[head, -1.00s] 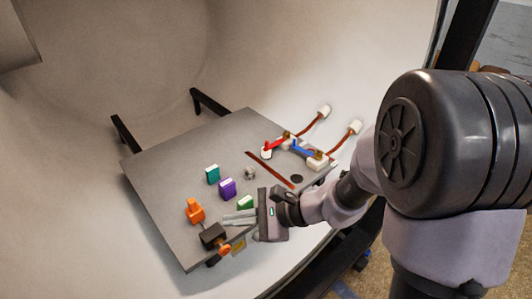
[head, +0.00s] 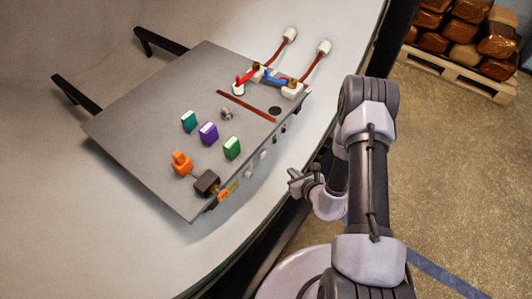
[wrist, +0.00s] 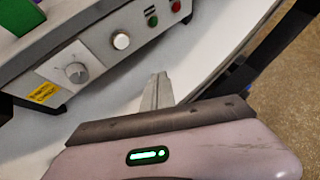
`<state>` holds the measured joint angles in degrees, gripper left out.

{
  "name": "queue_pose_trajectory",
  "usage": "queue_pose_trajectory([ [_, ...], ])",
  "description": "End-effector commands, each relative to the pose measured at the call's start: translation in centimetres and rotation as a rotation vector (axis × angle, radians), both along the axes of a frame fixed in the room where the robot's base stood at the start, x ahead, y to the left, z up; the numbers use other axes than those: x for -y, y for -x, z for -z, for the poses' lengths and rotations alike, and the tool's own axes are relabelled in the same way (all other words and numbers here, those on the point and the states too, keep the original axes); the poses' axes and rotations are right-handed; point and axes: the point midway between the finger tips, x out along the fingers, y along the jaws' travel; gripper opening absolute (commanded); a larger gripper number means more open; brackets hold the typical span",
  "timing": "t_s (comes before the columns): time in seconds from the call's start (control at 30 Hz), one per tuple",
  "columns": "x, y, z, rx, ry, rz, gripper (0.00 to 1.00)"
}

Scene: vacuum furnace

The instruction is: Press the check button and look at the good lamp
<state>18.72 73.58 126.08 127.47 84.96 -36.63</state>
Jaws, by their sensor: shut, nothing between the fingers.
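The grey unit's front panel (wrist: 100,62) fills the upper left of the wrist view. I cannot read which control is marked check, or tell whether the green lamp is lit. My gripper (wrist: 157,88) is shut and empty, in front of the panel and apart from it. In the head view my gripper (head: 292,181) is right of the unit, beyond its front edge.
The unit's flat top (head: 150,115) carries teal (head: 189,122), purple (head: 208,133) and green (head: 232,148) blocks. An orange part (head: 181,163) and a black block (head: 207,183) are near the front corner. Red and blue levers are at the back. Free floor (head: 460,190) lies right.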

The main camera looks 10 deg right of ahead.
Motion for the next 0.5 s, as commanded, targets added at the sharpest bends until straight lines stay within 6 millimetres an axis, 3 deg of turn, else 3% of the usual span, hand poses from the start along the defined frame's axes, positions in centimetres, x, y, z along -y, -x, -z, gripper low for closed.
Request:
queue_pose_trajectory([
  [0.33, 0.10, 0.11, 0.22, -0.004, 0.001, 0.006, 0.00],
  [0.5, -0.78, -0.71, 0.20, -0.005, 0.002, 0.002, 0.00],
])
